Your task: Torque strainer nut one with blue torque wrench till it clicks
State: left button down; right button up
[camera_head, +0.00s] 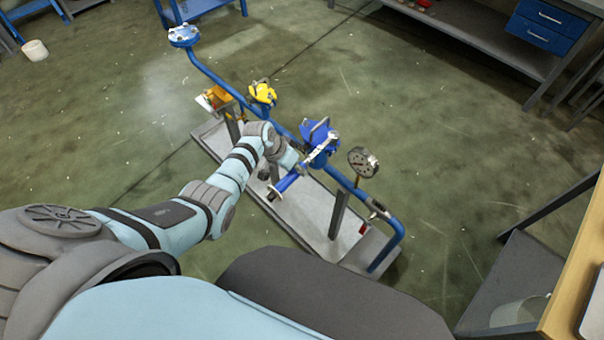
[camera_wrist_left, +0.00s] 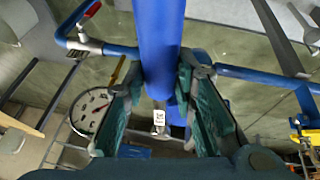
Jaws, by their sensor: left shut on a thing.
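My left gripper (camera_head: 297,170) is shut on the blue torque wrench (camera_head: 287,184) beside the pipe rig. In the left wrist view, the thick blue wrench handle (camera_wrist_left: 158,45) runs between the green fingers (camera_wrist_left: 150,105), with its metal head end and a white label below. In the head view the wrench slants up right towards the blue strainer (camera_head: 322,132) on the pipe. The head end lies close to the strainer; I cannot tell whether it is seated on a nut. Strainer nut one cannot be picked out. My right gripper is not in view.
The blue pipe (camera_head: 225,84) runs over a grey base plate (camera_head: 306,228). A round gauge (camera_head: 363,162) stands right of the strainer, and a yellow valve part (camera_head: 262,93) left of it. A red-handled valve shows in the left wrist view (camera_wrist_left: 92,9). A wooden bench edge (camera_head: 575,275) is at right.

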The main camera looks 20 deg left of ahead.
pick_arm(q)
jog(key=shift+w+a, duration=0.1)
jog(key=shift+a, duration=0.15)
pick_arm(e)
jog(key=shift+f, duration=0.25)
